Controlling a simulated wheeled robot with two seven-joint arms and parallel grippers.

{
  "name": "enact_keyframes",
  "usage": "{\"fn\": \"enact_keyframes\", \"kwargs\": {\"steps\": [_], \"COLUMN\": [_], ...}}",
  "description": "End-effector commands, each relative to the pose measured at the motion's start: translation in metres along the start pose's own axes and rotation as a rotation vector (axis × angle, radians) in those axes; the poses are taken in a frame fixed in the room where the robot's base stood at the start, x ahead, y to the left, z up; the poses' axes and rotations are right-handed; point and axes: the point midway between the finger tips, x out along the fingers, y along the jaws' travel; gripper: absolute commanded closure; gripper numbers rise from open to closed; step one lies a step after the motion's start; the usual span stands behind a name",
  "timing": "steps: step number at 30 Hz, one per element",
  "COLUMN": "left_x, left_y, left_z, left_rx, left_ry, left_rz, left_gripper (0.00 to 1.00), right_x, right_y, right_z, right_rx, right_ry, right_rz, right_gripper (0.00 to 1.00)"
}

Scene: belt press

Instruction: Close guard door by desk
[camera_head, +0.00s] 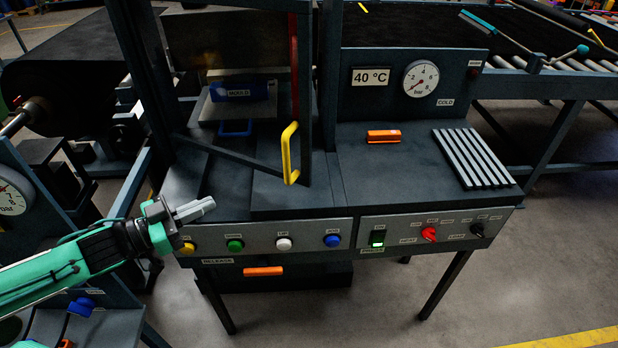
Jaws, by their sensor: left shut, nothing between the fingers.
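The guard door is a dark frame (240,157) with a see-through middle, standing ajar in front of the press's left bay. Its free edge points toward me and carries a yellow handle (290,153). A red strip (294,65) runs upright beside that edge. My left gripper (208,205) comes in from the left. It is shut and empty, above the left end of the button panel, left of and lower in the picture than the handle, and apart from the door. My right gripper is not in view.
Behind the door are a blue mould (238,91) and a blue handle (235,128). The front panel (260,237) has several buttons and switches. An orange handle (383,136) and a slatted rack (472,158) lie on the right worktop. A roller conveyor (590,72) stands at right.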

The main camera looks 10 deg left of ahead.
Motion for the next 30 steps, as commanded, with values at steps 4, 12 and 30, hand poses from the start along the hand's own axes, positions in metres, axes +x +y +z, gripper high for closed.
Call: {"fn": "enact_keyframes", "kwargs": {"steps": [4, 12, 30], "left_x": [-0.003, 0.003, 0.035], "left_y": [0.004, 0.005, 0.006], "left_z": [-0.007, -0.010, -0.011], "left_rx": [0.000, -0.001, 0.000], "left_ry": [-0.008, -0.005, -0.004], "left_rz": [0.046, 0.052, 0.049], "left_gripper": [1.00, 1.00, 1.00], "right_x": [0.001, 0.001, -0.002], "right_y": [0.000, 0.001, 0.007], "right_z": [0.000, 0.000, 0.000], "right_rx": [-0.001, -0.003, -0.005], "right_ry": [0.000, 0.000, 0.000], "right_rz": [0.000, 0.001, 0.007], "right_gripper": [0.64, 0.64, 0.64]}}
